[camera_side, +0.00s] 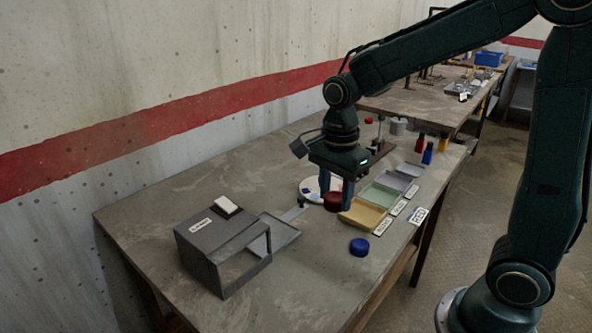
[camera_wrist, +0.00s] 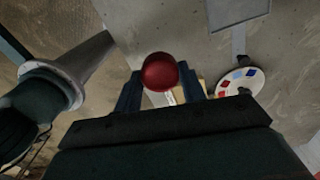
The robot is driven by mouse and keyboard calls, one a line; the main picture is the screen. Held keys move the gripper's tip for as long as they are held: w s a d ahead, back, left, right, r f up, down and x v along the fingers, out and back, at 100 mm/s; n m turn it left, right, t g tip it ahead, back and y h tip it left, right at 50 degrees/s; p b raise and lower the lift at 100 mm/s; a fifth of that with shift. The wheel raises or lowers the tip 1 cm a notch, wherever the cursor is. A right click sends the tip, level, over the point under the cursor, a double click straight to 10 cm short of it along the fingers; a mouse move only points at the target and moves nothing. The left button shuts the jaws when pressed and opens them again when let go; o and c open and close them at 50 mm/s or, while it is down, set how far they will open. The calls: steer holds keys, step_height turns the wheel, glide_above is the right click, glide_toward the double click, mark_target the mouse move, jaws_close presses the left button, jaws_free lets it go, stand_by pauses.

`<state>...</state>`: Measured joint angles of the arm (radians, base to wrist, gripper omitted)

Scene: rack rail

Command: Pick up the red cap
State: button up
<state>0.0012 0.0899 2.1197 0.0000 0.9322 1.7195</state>
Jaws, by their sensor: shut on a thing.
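The red cap (camera_side: 333,201) is a small dark red round piece. My gripper (camera_side: 336,190) points down over the table and is shut on the red cap, with a finger on either side of it. The cap appears to be held above the table, though the exact gap is hard to tell. In the wrist view the red cap (camera_wrist: 160,72) sits between the two fingertips, and my gripper (camera_wrist: 161,85) frames it. The fingers partly cover its sides.
A blue cap (camera_side: 359,246) lies on the table in front. A yellow tray (camera_side: 362,215) and other shallow trays line the right edge. A grey box (camera_side: 222,250) stands at left. A white disc with coloured marks (camera_wrist: 243,82) lies behind my gripper. Bottles (camera_side: 427,153) stand at the back right.

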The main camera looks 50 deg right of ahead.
mark_target(335, 196)
steer(key=shift+r, duration=1.8)
